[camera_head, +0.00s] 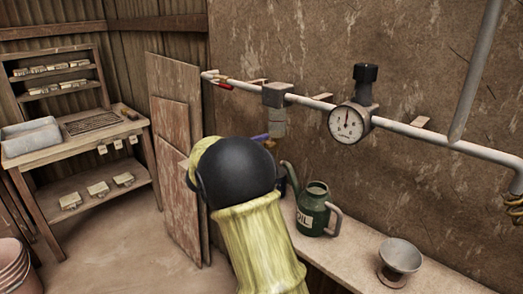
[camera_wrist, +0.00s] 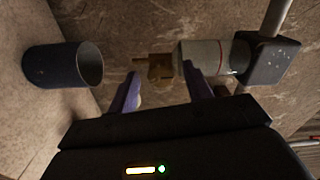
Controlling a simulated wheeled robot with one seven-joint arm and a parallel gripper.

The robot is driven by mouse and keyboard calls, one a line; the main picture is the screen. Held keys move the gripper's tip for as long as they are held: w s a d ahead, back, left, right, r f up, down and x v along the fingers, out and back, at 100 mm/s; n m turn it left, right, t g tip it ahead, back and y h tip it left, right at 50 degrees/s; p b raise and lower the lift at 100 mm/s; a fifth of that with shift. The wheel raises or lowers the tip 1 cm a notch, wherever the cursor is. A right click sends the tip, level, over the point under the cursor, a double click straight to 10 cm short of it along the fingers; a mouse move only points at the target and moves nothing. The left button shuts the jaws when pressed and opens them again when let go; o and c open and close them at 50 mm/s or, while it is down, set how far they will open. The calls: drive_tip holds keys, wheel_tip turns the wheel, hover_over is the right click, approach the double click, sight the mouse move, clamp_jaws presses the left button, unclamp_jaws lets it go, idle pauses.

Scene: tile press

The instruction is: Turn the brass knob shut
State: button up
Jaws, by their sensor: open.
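The brass knob (camera_wrist: 160,68) shows in the wrist view at the lower end of a clear-grey bowl (camera_wrist: 205,58), which hangs from a dark grey block (camera_wrist: 272,56) on the pipe. My gripper (camera_wrist: 161,75) is open, its two purple fingers apart on either side of the knob in the picture. I cannot tell whether the tips reach around the knob or stop short of it. Neither finger visibly touches it. In the head view, a purple finger of my gripper (camera_head: 258,137) shows by the bowl (camera_head: 277,124), and my arm hides most of the knob.
A dark blue cup (camera_wrist: 60,66) stands below the knob. A green oil can (camera_head: 313,210) and a grey funnel-like bowl (camera_head: 400,256) stand on the bench. A pressure gauge (camera_head: 346,124) sits on the wall pipe (camera_head: 400,128). Wooden shelving (camera_head: 75,128) is at the left.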

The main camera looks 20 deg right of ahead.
drive_tip(key=v, duration=1.7)
drive_tip(key=shift+a+b, duration=0.2)
drive_tip(key=shift+b, duration=0.1)
drive_tip(key=shift+d, duration=0.1)
